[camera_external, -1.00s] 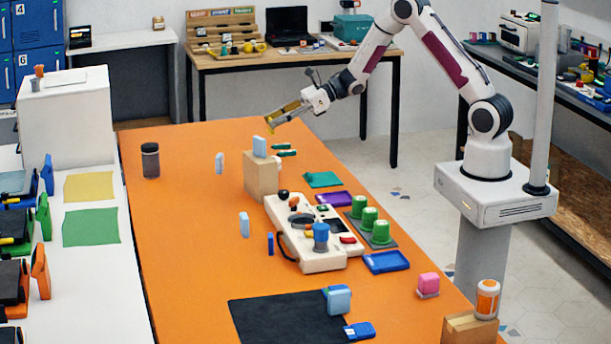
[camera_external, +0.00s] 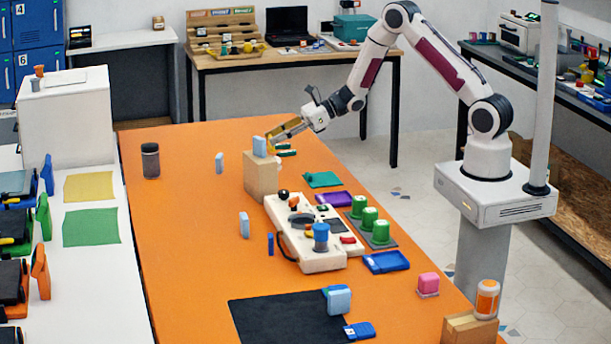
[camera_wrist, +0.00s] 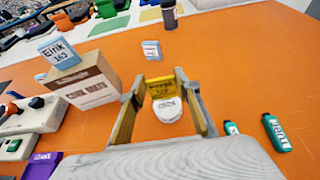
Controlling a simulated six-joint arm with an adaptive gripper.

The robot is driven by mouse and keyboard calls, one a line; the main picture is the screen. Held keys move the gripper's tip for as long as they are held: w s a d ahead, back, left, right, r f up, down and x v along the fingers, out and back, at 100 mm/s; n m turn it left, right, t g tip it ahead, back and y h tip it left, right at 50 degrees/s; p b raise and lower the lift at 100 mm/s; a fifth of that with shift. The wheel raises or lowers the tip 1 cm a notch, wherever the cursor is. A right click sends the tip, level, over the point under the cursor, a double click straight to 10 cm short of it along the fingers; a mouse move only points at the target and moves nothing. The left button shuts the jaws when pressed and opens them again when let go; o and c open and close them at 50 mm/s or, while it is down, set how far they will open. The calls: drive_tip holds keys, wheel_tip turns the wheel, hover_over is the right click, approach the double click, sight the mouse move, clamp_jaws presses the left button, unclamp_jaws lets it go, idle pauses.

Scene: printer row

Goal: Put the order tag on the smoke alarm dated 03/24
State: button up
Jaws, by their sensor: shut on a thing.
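My gripper (camera_wrist: 163,90) is shut on a small yellow tag (camera_wrist: 160,88) with dark print, held between the fingertips. In the wrist view, a white rounded thing (camera_wrist: 168,110) with dark print shows between the fingers, just below the tag in the picture. It looks like a smoke alarm; its print is too small to read. I cannot tell whether tag and white thing touch.
Green sticks (camera_wrist: 276,132) lie to the right. Another small box (camera_wrist: 151,50) stands beyond. The white control panel (camera_external: 310,245) is nearer the external camera.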

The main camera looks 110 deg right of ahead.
drive_tip(key=shift+f, duration=1.25)
drive_tip(key=shift+f, duration=0.15)
drive_tip(key=o, duration=0.8)
drive_tip(key=shift+c, duration=0.2)
drive_tip(key=v, duration=1.2)
drive_tip(key=shift+r, duration=0.2)
